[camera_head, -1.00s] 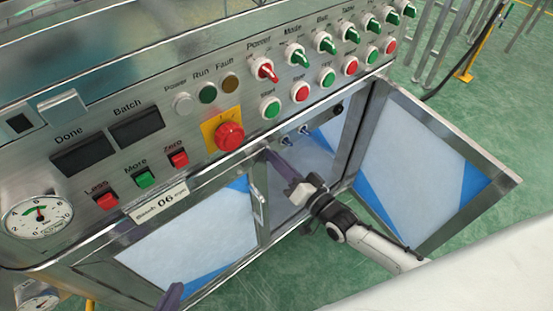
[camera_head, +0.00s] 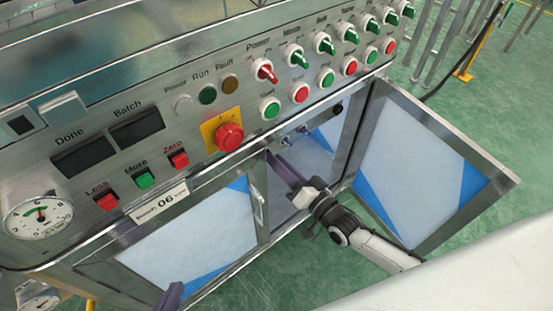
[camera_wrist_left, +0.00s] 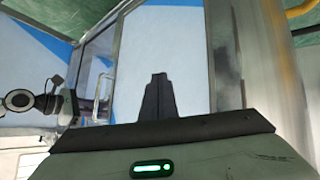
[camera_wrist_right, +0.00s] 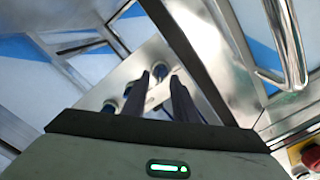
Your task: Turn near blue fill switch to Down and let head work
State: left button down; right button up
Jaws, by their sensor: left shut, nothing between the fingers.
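Small metal switches with blue collars sit on a panel in the cabinet opening. In the head view one switch (camera_head: 287,140) is on the left and another (camera_head: 303,129) on the right; their lever positions are too small to read. My right gripper (camera_head: 272,157) reaches into the opening, just below-left of the switches. Its fingers (camera_wrist_right: 159,75) are apart with bare panel between them; contact with a switch is unclear. My left gripper (camera_head: 175,288) is shut and empty, low before the cabinet; its fingers (camera_wrist_left: 158,78) are together.
An open framed door (camera_head: 420,170) stands to the right of the opening, and a closed door (camera_head: 195,240) with a handle (camera_head: 258,207) to its left. Above is the control panel with a red stop button (camera_head: 229,137), switches and a gauge (camera_head: 38,217).

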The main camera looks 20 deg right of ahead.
pick_arm(q)
jog(key=shift+a+r+p, duration=0.15)
jog(key=shift+r+p, duration=0.15)
jog(key=shift+p, duration=0.5)
pick_arm(e)
jog(key=v, duration=0.9)
jog(key=shift+s, duration=0.1)
